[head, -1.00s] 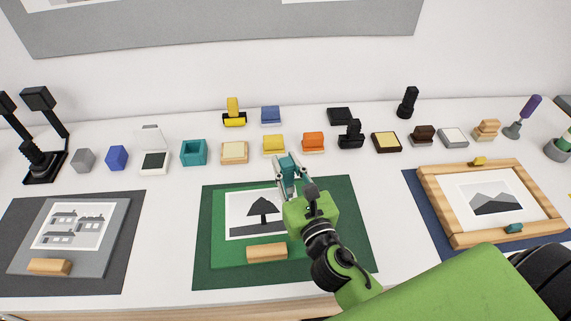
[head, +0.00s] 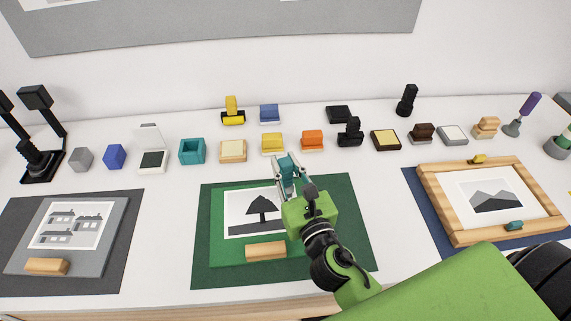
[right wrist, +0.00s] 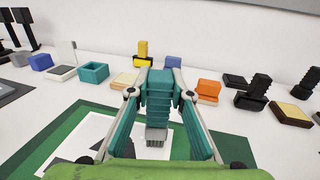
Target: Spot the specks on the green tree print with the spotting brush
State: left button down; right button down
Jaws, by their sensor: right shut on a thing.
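The green tree print (head: 238,222), a white sheet with a dark tree, lies on a green board (head: 220,253) over a darker green mat (head: 203,270), with a wooden block (head: 266,250) at its lower edge. My right gripper (head: 288,178) is shut on the teal spotting brush (head: 288,164) above the print's upper right side. In the right wrist view the brush (right wrist: 159,90) points down, its grey bristles (right wrist: 157,136) over the print (right wrist: 100,128). I cannot tell whether they touch it. Specks are too small to make out. My left gripper is out of view.
A grey board (head: 95,245) with a house print lies left; a wooden frame (head: 432,198) with a mountain print lies right. Several small blocks and pads, including a teal open box (head: 192,151) and an orange block (head: 312,140), line the back. White table shows between the mats.

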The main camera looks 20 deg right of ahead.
jog(key=shift+f+b, duration=0.5)
jog(key=shift+f, duration=0.05)
dwell(0.6)
jog(key=shift+a, duration=0.1)
jog(key=w+a, duration=0.1)
jog(key=a, duration=0.5)
jog(key=shift+w+a, duration=0.35)
dwell(0.5)
jog(key=shift+s+d+p, duration=0.25)
jog(key=shift+s+d, duration=0.05)
jog(key=shift+d, duration=0.85)
jog(key=shift+s+d+p, duration=0.3)
jog(key=shift+d, duration=0.9)
jog(key=shift+s+d+p, duration=0.25)
jog(key=shift+s+d, duration=0.05)
jog(key=shift+d, duration=0.85)
